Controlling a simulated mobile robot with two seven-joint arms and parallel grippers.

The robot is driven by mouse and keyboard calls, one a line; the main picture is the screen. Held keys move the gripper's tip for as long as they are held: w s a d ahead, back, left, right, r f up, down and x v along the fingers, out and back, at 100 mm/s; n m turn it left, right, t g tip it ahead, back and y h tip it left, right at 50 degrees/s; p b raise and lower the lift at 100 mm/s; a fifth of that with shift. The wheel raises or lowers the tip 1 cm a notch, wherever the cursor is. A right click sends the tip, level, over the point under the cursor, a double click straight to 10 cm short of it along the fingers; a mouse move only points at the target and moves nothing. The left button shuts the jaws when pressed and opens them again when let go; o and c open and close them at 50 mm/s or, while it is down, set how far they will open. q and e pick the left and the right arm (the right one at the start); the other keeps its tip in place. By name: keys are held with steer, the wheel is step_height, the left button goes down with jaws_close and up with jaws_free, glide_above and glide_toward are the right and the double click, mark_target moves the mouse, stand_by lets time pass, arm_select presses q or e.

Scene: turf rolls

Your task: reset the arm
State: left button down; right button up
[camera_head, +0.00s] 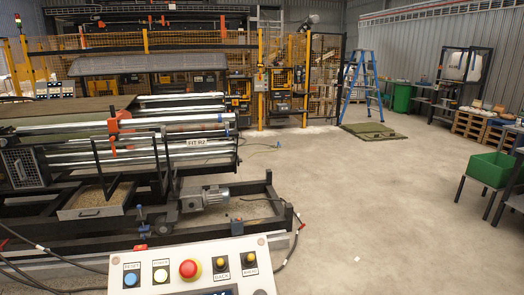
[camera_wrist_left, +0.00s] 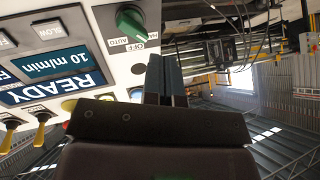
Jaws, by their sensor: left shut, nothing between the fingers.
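My left gripper (camera_wrist_left: 166,75) shows only in the left wrist view, with its dark fingers together and nothing between them. It is beside the white control panel (camera_wrist_left: 110,65), which appears turned round in that view. Near the fingers is a green selector knob (camera_wrist_left: 130,20) marked OFF and AUTO. A blue display (camera_wrist_left: 57,60) reads READY and 10 m/min. I cannot tell whether the fingers touch the panel. No arm or gripper of mine shows in the head view.
In the head view the control panel (camera_head: 222,262) stands at the bottom, with a red button (camera_head: 190,269). Behind it is a roller machine (camera_head: 150,150). A blue ladder (camera_head: 366,85) and a green bin (camera_head: 490,168) stand to the right. The concrete floor (camera_head: 360,190) between is largely clear.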

arm_select(q)
steer(key=s+d+f+m+g+h, duration=0.1)
steer(key=s+d+g+h, duration=0.1)
steer(key=s, duration=0.4)
steer(key=s+d+f+m+g+h, duration=0.1)
steer(key=s+d+f+h, duration=0.1)
steer(key=s, duration=0.4)
steer(key=w+f+t, duration=0.2)
steer(key=f, duration=0.1)
steer(key=w+f+t, duration=0.3)
steer(key=w+f, duration=0.1)
steer(key=f, duration=0.1)
steer(key=shift+w+a+f+m+t+h, duration=0.25)
steer(key=shift+w+f+m+t+h, duration=0.05)
steer(key=shift+w+t+h, duration=0.1)
steer(key=shift+w+f+t, duration=0.25)
steer(key=shift+f+t, duration=0.5)
steer(key=shift+t, duration=0.05)
